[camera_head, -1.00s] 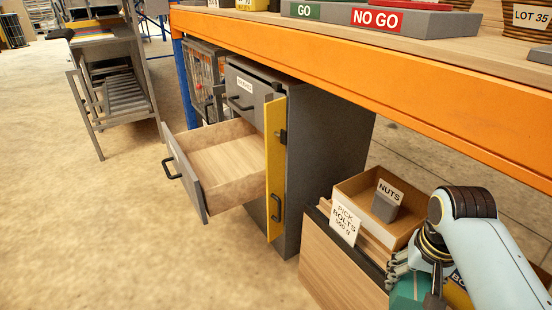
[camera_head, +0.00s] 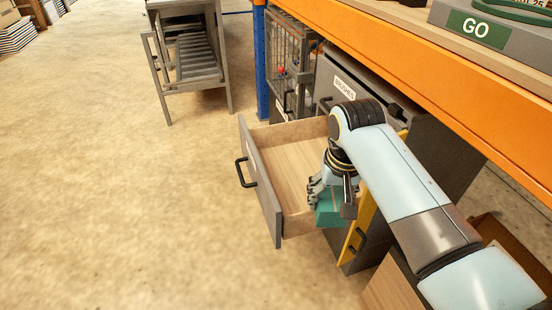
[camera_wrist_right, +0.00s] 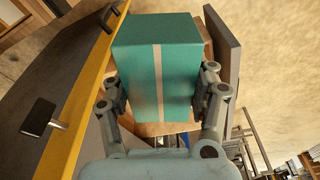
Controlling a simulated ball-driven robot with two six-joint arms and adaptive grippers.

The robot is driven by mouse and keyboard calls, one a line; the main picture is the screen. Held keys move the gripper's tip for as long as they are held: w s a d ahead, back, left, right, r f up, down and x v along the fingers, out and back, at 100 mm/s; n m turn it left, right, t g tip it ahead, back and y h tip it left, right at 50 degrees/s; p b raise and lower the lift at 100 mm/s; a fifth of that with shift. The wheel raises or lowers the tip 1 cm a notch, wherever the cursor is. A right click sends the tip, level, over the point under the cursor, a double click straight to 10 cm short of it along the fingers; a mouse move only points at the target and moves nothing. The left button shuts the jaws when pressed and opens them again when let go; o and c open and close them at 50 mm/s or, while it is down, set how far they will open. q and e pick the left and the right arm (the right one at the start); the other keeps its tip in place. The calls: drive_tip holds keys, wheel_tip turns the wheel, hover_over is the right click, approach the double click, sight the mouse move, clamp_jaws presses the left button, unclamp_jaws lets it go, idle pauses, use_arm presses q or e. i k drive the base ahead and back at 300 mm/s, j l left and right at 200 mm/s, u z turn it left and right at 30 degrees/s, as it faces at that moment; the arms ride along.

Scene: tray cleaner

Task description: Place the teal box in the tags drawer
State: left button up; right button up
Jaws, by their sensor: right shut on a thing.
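The teal box (camera_head: 329,211) is held in my right gripper (camera_head: 328,198), near the right side of the open drawer (camera_head: 260,185) in the head view. In the right wrist view the teal box (camera_wrist_right: 165,65) has a pale stripe, and the fingers of my right gripper (camera_wrist_right: 160,92) press on both its sides. The drawer has a grey front with a black handle and a bare wooden floor. The box overlaps the drawer's near right corner; its height above the floor is hard to tell. No tags label can be read on this drawer. My left gripper is not in view.
The grey cabinet has an upper drawer labelled BRUSHES (camera_head: 345,88). A yellow panel (camera_head: 360,232) stands upright close beside my gripper. The orange-edged workbench (camera_head: 430,70) is above. Open floor (camera_head: 120,200) lies to the left.

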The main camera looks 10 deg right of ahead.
sight(295, 167)
drive_tip(key=i+l+u, duration=0.15)
drive_tip(key=i, duration=0.15)
drive_tip(key=i+l+z, duration=0.2)
drive_tip(key=i, duration=0.7)
drive_tip(key=j, duration=0.1)
